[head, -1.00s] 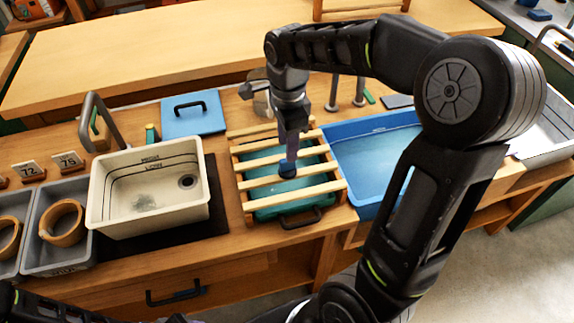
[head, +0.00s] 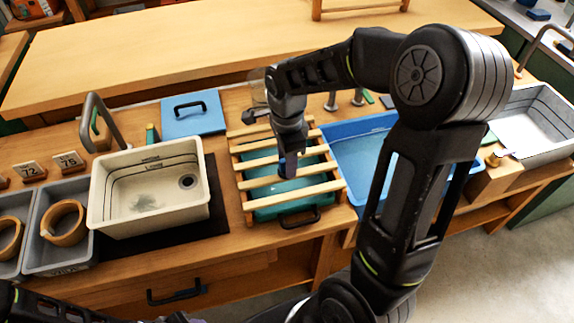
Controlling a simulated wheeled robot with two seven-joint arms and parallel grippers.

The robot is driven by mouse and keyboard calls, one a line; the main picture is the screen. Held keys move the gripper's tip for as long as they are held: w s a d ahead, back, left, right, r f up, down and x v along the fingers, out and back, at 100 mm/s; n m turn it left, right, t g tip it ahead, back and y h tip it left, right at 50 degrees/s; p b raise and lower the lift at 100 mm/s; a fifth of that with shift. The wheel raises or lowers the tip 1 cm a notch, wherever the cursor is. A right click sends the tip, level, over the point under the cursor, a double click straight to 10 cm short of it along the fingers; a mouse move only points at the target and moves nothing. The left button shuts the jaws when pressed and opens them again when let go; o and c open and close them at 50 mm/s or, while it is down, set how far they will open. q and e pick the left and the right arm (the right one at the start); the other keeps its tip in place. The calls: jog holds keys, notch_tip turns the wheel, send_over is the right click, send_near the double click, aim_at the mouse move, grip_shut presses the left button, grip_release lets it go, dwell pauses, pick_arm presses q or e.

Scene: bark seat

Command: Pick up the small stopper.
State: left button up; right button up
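The small stopper (head: 283,172) looks like a small dark blue piece on the slatted wooden rack, mostly hidden by my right gripper. My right gripper (head: 290,170) points down over the middle of the rack, with its fingertips at the stopper. Whether its fingers are open or shut on the stopper cannot be made out. My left arm runs along the bottom left edge. Only a sliver of what may be my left gripper (head: 196,321) shows there, and its fingers cannot be read.
The wooden rack (head: 241,186) lies over a teal tray (head: 262,213). A cream basin (head: 150,228) stands left of it, and a blue water tub (head: 345,150) stands right. A blue board (head: 194,122) with a black handle lies behind. Grey bins (head: 60,262) hold wooden rings at far left.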

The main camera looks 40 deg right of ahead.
jog(key=shift+c, duration=0.3)
grip_shut()
dwell(0.4)
